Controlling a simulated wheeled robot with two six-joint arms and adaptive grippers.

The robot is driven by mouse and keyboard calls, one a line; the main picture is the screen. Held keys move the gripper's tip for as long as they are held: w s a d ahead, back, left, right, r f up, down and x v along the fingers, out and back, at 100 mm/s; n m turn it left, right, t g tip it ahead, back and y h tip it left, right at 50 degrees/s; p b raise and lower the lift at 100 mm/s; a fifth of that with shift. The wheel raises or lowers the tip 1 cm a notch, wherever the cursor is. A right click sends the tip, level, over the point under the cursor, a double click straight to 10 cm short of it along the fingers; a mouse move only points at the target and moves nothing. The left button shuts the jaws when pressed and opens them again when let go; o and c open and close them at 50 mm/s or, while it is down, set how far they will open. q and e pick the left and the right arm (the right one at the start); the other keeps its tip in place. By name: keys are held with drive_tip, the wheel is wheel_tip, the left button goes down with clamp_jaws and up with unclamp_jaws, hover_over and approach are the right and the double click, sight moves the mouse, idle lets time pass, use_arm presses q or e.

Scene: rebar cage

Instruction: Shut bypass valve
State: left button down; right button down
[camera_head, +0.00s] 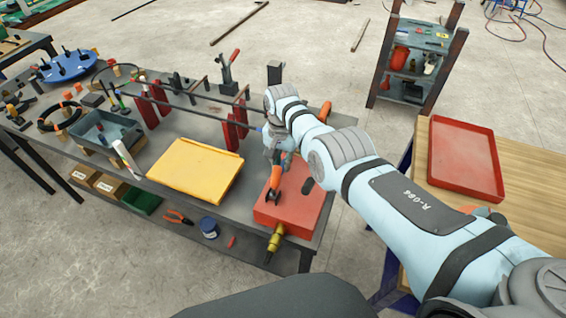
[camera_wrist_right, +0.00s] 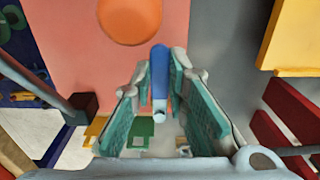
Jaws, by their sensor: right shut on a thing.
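A red box (camera_head: 300,212) sits at the right end of the grey workbench, with an orange upright part (camera_head: 274,180) and a dark knob on it. A yellow fitting (camera_head: 276,238) sticks out from its front. My right gripper (camera_head: 284,160) is over the box, pointing down. In the right wrist view its two green-padded fingers are shut on a blue handle (camera_wrist_right: 160,75). An orange round part (camera_wrist_right: 130,18) lies just beyond. Which of these parts is the bypass valve is not clear, and the arm hides part of the box. My left gripper is not in view.
A yellow tray (camera_head: 196,168) lies left of the box. Red clamp stands (camera_head: 232,132) with long bars are behind it. A red tray (camera_head: 464,158) lies on the wooden table at right.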

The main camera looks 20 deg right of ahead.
sight(282, 168)
drive_tip(key=c, duration=1.6)
unclamp_jaws()
drive_tip(key=shift+o, duration=0.2)
drive_tip(key=shift+r, duration=0.1)
wheel_tip(282, 168, up, 12)
